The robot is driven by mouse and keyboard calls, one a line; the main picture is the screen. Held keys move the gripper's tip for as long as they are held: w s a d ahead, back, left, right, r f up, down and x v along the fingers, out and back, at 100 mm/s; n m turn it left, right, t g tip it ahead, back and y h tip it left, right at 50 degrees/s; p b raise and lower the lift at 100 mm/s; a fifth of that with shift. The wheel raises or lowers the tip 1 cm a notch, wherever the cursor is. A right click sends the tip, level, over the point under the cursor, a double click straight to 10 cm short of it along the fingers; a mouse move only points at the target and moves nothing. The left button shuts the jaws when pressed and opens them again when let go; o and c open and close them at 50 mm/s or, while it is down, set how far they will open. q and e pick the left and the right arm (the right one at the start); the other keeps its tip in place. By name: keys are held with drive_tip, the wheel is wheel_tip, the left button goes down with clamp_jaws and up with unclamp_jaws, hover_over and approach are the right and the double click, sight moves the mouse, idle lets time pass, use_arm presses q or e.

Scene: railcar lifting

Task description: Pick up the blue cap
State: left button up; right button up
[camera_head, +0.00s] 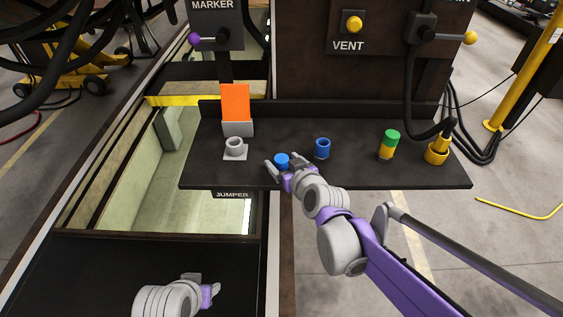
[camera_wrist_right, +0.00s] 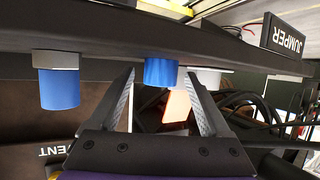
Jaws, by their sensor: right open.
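The blue cap (camera_head: 281,160) stands on the dark shelf (camera_head: 360,180), near its front edge. My right gripper (camera_head: 284,165) is open, with one finger on each side of the cap. In the right wrist view, which looks upside down, the cap (camera_wrist_right: 160,72) sits between the two spread fingertips, with a gap to each finger. A second blue cylinder (camera_head: 322,148) stands just to the right; its grey collar shows in the wrist view (camera_wrist_right: 59,85). My left gripper (camera_head: 209,295) is low at the bottom left, away from the shelf, its fingers mostly hidden.
A grey fitting (camera_head: 235,149) and an orange card in a grey holder (camera_head: 237,129) stand left of the cap. A green-and-yellow cylinder (camera_head: 389,145) and a yellow socket with a hose (camera_head: 437,152) are at the right. A raised back edge runs behind them.

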drive_tip(key=shift+w+a+f, duration=0.2)
drive_tip(key=shift+w+f, duration=0.05)
drive_tip(key=shift+w, duration=0.2)
clamp_jaws()
drive_tip(key=shift+r, duration=0.1)
